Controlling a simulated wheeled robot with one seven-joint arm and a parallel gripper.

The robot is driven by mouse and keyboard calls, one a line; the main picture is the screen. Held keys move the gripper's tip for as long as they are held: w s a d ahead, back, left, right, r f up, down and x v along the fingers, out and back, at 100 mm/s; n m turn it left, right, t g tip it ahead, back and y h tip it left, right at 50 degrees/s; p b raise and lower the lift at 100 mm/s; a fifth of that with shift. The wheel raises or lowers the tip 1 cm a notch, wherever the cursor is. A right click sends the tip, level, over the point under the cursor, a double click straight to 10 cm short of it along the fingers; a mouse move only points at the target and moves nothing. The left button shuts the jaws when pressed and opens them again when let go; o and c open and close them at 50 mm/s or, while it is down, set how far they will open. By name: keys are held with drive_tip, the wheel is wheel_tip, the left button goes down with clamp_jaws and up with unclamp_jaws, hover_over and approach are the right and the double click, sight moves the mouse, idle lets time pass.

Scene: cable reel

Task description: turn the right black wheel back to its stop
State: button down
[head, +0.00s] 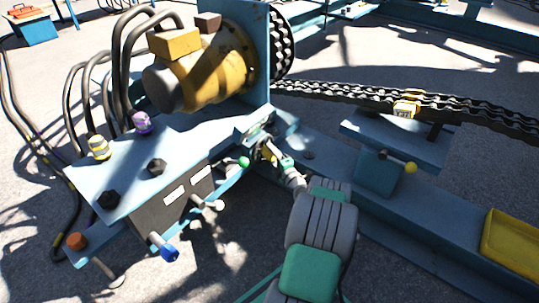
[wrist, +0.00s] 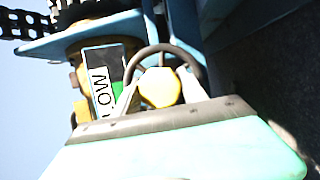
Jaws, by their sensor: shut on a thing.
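A dark wheel rim (wrist: 150,50) arches above my gripper in the wrist view. A yellow hub-like piece (wrist: 160,87) shows below it, between the fingers. My gripper (wrist: 160,95) is shut on the wheel, with one pale finger on each side of the yellow piece. In the head view my gripper (head: 270,153) is at the right end of the blue bench, at a small fitting. The wheel cannot be made out clearly there, as the gripper covers much of it. The wheel's exact turn angle cannot be told.
A green-tipped lever (head: 243,162) stands close left of my gripper. A yellow drum (head: 215,65) and a chain (head: 340,93) lie behind. A partly hidden label (wrist: 103,92) shows left of the wheel.

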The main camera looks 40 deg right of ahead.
sight(274, 158)
drive_tip(key=shift+s+d+f, duration=0.15)
drive_tip(key=c, duration=0.9)
unclamp_jaws()
drive_tip(key=shift+o, duration=1.2)
drive_tip(key=s+a+p, duration=0.1)
drive_tip(key=s+p, duration=0.1)
drive_tip(key=s, duration=0.5)
drive_tip(key=shift+s+a+p, duration=0.25)
drive_tip(key=shift+a+p, duration=0.1)
drive_tip(key=shift+p, duration=0.05)
